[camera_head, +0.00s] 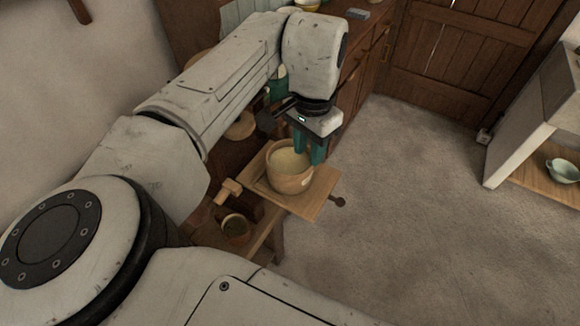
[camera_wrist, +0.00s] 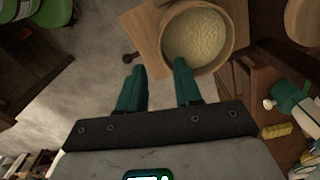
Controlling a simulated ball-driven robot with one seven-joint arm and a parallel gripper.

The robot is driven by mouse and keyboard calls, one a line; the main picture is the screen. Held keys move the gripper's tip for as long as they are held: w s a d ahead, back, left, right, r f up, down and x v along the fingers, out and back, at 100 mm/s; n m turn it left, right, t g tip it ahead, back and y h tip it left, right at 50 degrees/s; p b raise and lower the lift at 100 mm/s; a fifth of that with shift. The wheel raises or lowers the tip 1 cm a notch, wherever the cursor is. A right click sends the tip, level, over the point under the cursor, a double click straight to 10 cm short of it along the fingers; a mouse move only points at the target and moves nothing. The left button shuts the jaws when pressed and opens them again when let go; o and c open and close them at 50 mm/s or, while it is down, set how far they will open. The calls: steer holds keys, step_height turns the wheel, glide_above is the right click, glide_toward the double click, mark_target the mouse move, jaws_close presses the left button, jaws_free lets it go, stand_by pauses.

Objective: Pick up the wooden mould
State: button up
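The wooden mould appears to be the round wooden tub (camera_head: 290,184) filled with a pale grainy mass. It stands upright on a wooden board and also shows in the wrist view (camera_wrist: 229,45). My gripper (camera_head: 310,156) points down at the mould's far right side. In the wrist view my gripper (camera_wrist: 158,67) has its two teal fingers apart with nothing between them. The right fingertip overlaps the edge of the mould; the left one is clear of it. I cannot tell whether the fingertip touches the wall.
The wooden board (camera_head: 311,207) has a dark knob (camera_head: 338,202) at its right. A small wooden block with a peg (camera_head: 229,189) and a dark pot (camera_head: 236,229) are at the left. Cabinets (camera_head: 357,95) stand behind. The floor (camera_head: 420,200) to the right is clear.

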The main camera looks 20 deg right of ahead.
mark_target(305, 187)
step_height(305, 187, down, 9)
steer(key=shift+w+r+p, duration=0.1)
steer(key=shift+p, duration=0.75)
jaws_close()
stand_by(1.0)
